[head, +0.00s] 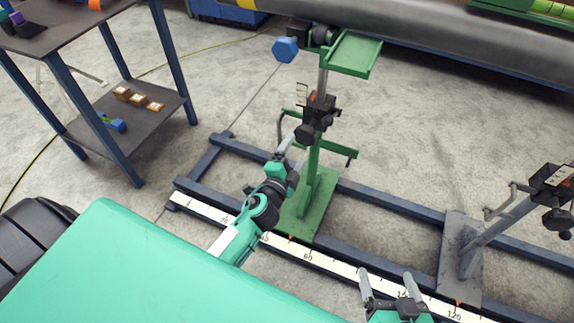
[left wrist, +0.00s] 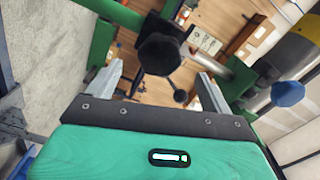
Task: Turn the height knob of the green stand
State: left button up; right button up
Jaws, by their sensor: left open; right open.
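The green stand (head: 314,165) stands upright on a rail frame, with a green bracket (head: 352,53) on top. Its black height knob (head: 304,134) sits on a black clamp partway up the column. The knob also shows in the left wrist view (left wrist: 160,53), where it appears between and beyond the fingertips. My left gripper (head: 286,144) is open, just left of and slightly below the knob in the head view; I see no contact. A blue knob (head: 285,49) sits near the top bracket and shows in the left wrist view (left wrist: 287,93). My right gripper (head: 392,284) is open and empty at the bottom.
A large grey pipe (head: 440,48) runs across the back. A grey stand (head: 490,232) with another black knob (head: 557,219) stands at the right. The rail carries a white scale (head: 340,268). A dark shelf table (head: 130,115) is at the left. Green handles flank the column.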

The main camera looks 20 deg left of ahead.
pick_arm(q)
jog(key=s, duration=0.4)
jog(key=shift+s, duration=0.15)
pick_arm(e)
jog(key=shift+a+f, duration=0.15)
jog(key=shift+a, duration=0.2)
pick_arm(q)
jog(key=shift+d, duration=0.1)
pick_arm(e)
jog(key=shift+d, duration=0.15)
